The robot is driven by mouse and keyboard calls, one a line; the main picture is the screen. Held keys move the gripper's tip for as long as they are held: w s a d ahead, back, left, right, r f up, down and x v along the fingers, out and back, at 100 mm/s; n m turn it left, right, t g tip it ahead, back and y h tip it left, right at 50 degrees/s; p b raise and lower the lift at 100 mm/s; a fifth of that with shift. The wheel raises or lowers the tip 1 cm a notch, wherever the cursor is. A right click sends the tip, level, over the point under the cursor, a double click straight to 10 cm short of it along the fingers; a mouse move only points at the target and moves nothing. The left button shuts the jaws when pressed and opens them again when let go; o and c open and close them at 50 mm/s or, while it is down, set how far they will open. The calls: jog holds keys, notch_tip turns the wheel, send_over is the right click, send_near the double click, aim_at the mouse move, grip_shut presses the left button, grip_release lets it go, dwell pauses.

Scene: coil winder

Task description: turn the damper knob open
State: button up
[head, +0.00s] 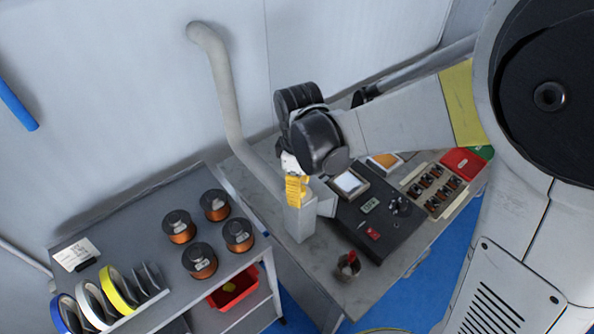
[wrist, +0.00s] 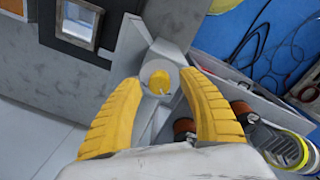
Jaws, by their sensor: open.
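A round yellow knob (wrist: 160,81) sits on a grey housing in the wrist view; I take it for the damper knob. My gripper (wrist: 163,78) is open, with one ribbed yellow finger on each side of the knob. A gap shows between each finger and the knob in the wrist view. In the head view my gripper (head: 297,190) points down at the top of the grey box (head: 300,221) on the bench. The knob is hidden there behind the fingers.
A dark control panel (head: 375,220) with a small screen (head: 349,183) stands right of the box. A pale pipe (head: 226,95) comes down the wall behind it. A small cup (head: 347,267) stands at the bench front. Several copper coils (head: 200,262) stand on the left shelf.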

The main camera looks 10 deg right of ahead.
grip_shut()
jog(key=shift+m, duration=0.4)
jog(key=m, duration=0.8)
jog(key=shift+m, duration=0.3)
jog(key=m, duration=0.4)
jog(key=shift+b, duration=0.3)
jog(key=shift+w+m+g, duration=0.1)
jog(key=shift+m+g, duration=0.2)
jog(key=shift+m, duration=1.9)
